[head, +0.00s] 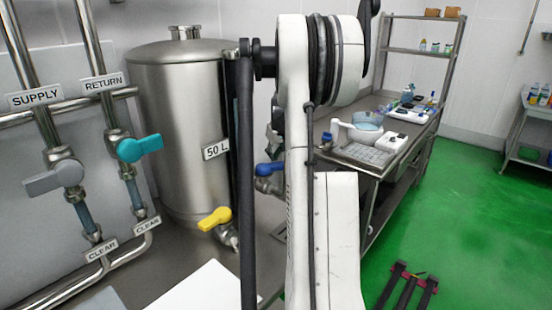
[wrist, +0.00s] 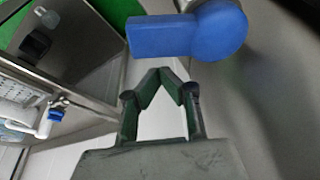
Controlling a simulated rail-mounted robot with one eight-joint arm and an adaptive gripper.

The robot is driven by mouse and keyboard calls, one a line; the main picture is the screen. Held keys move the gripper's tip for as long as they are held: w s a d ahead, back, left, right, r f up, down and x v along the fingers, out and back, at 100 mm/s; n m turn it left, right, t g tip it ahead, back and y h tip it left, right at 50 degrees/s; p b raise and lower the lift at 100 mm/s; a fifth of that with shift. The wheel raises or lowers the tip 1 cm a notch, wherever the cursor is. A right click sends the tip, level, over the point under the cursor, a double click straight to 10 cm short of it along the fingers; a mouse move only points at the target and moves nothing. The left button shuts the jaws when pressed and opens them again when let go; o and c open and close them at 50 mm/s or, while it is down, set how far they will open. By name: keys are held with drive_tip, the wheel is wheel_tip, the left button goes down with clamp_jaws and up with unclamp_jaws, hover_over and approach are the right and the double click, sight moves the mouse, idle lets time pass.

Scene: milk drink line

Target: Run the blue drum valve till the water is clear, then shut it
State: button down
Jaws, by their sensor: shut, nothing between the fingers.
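The blue valve handle (head: 268,169) shows just left of my white arm, beside the steel 50 L drum (head: 180,120). Its metal body is partly hidden by my arm, and no water is visible at its outlet. In the wrist view a large blue handle (wrist: 190,33) with a flat lever and a round hub lies just beyond my fingertips. The lever points left in that picture. My gripper (wrist: 160,72) is shut and empty, its tips close to the lever; I cannot tell whether they touch it. In the head view the gripper is mostly hidden behind my arm.
A yellow valve (head: 215,218) sits low at the drum's front. Left are SUPPLY and RETURN pipes with a grey handle (head: 55,179) and a teal handle (head: 139,148), above CLEAR labels. A steel bench (head: 372,165) with a white jug and tray stands right; green floor is open beyond.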

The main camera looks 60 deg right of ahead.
wheel_tip(320, 180, up, 9)
drive_tip(key=shift+s+a+r+b, duration=0.2)
drive_tip(key=shift+s+a+b, duration=0.1)
drive_tip(key=shift+s, duration=0.05)
idle(0.3)
